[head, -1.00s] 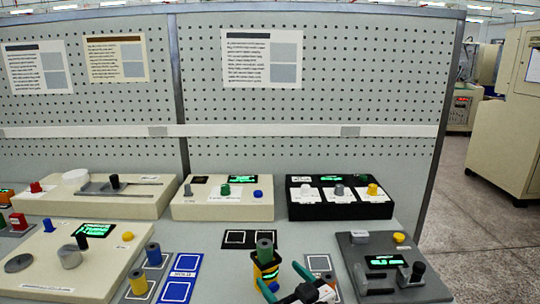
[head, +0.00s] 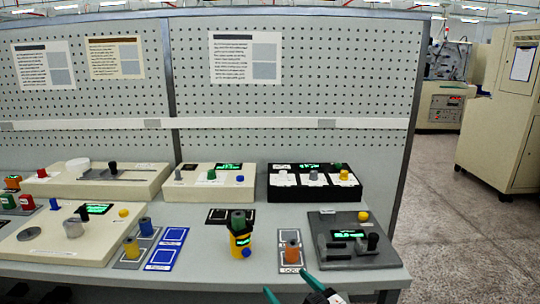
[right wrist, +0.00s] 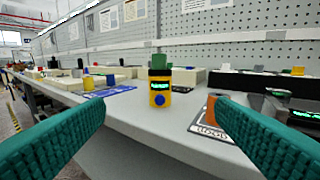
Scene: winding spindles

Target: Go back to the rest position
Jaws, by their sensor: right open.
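My right gripper (head: 287,288) is open and empty, low at the bottom edge of the head view, in front of the table's front edge. Its two teal fingers also show wide apart in the right wrist view (right wrist: 160,135). A yellow and black device (head: 241,241) with a small green display stands on the table, with a grey-green spindle (head: 238,219) upright on top. It also shows between the fingers in the right wrist view (right wrist: 160,92), farther off. An orange spindle (head: 292,252) stands on a grey mat (head: 290,267) to its right. My left gripper is not in view.
A dark grey device (head: 330,258) with a lever stands at the table's right end. A blue mat (head: 165,250) and a grey mat (head: 128,264) with blue and orange-yellow spindles lie left. Boxes with knobs line the back before a pegboard (head: 290,120). Open floor (head: 460,240) lies right.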

